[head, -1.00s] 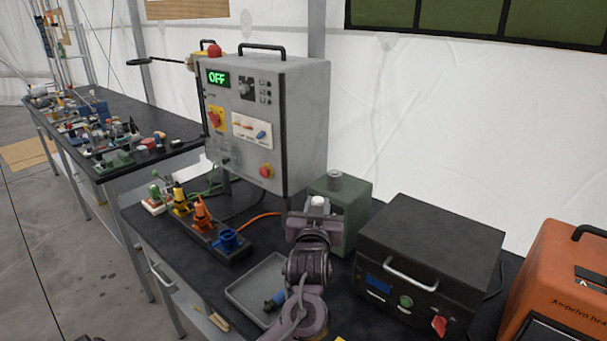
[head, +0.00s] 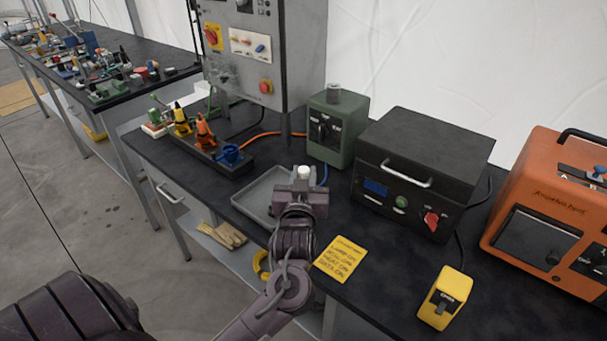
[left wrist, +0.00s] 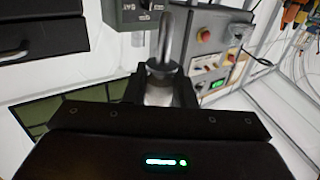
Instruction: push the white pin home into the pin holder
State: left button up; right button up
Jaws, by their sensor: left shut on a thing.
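My left gripper (head: 303,180) is over the right part of the grey tray, in front of the green box, and is shut on the white pin. The pin's pale top (head: 304,172) shows between the fingers in the head view. In the left wrist view the gripper (left wrist: 158,95) holds a pale grey cylinder, the pin (left wrist: 163,45), which narrows to a thin shiny rod pointing away from the jaws. Most of its body is hidden by the fingers. I cannot tell for sure which thing is the pin holder. My right gripper is not in view.
A green box (head: 338,130) with a grey cylinder (head: 333,92) on top stands behind the gripper. A black box (head: 420,165) and an orange case (head: 545,215) stand to the right. The grey tray (head: 250,200) is partly covered. A yellow box (head: 444,298) stands on the front table.

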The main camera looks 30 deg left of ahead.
pick_arm(q)
jog(key=shift+r, duration=0.1)
notch_tip(320, 180, down, 2)
jog(key=shift+f+b, duration=0.2)
jog(key=shift+b, duration=0.4)
jog(key=shift+f+b, duration=1.05)
jog(key=shift+f, duration=0.8)
jog(key=shift+p, duration=0.75)
jog(key=shift+f+b, duration=0.85)
jog(key=shift+f, duration=0.4)
jog(key=shift+r, duration=0.15)
